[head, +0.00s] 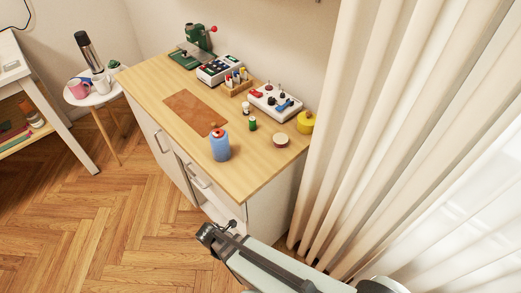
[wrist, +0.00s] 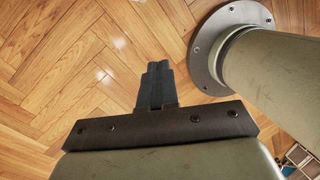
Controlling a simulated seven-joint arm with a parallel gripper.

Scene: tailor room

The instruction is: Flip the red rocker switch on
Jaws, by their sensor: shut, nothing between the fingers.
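The white switch box (head: 275,104) sits at the back right of the wooden cabinet top in the head view. My gripper (head: 207,236) is in front of and below the cabinet top, well apart from the box. In the wrist view my gripper (wrist: 156,75) is shut and empty, over the floor.
A blue thread spool (head: 220,145), a green spool (head: 252,124), a pink-topped round tin (head: 281,140) and a yellow container (head: 305,122) stand near the box. A green press (head: 198,42) and a keypad device (head: 218,69) are farther back. Curtains (head: 350,130) hang close on the right.

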